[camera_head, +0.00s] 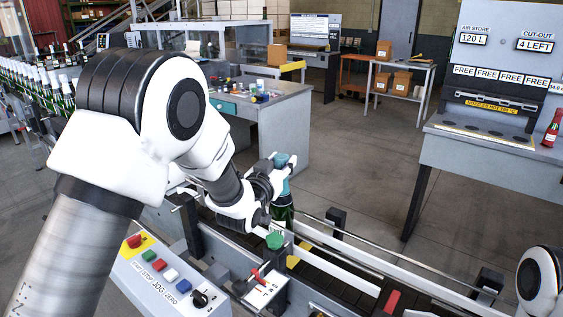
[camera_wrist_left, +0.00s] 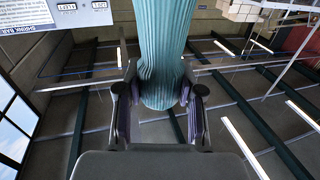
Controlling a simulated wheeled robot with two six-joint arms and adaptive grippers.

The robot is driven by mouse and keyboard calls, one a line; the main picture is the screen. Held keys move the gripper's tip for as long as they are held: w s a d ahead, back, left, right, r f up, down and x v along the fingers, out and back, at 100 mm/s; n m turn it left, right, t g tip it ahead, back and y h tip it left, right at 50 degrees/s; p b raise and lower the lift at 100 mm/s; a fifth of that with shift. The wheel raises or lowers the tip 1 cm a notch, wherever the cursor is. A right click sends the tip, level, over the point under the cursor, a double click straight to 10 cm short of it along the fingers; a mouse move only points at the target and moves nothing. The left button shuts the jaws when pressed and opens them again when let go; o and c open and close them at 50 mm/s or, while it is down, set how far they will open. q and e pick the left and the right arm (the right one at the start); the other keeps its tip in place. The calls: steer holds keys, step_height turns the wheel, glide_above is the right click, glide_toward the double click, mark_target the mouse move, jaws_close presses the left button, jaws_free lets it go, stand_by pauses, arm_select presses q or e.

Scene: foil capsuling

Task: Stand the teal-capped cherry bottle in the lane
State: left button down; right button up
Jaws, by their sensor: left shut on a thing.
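My left gripper (camera_head: 277,172) is shut on the teal cap (camera_head: 285,185) of a dark green bottle (camera_head: 283,214). In the left wrist view, the pleated teal cap (camera_wrist_left: 164,60) runs between the two fingers of the gripper (camera_wrist_left: 160,105). The bottle looks about upright at the conveyor lane (camera_head: 335,270); I cannot tell whether its base rests on the lane, as the near rail hides its lower end. No cherry marking is readable. My right gripper is not in view; only part of my right arm shows at the lower right edge.
A control box (camera_head: 170,275) with coloured buttons and a green knob (camera_head: 274,240) stand on the near side of the lane. Metal rails run along the lane. Several bottles line the conveyor at far left.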

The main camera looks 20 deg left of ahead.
arm_select(q)
steer(key=shift+d+f+b, duration=0.1)
steer(key=shift+f+b, duration=0.2)
steer(key=shift+b, duration=0.1)
stand_by(0.4)
steer(key=c, duration=0.9)
jaws_free()
steer(key=shift+o, duration=1.2)
steer(key=shift+s, duration=0.1)
steer(key=shift+f, duration=0.1)
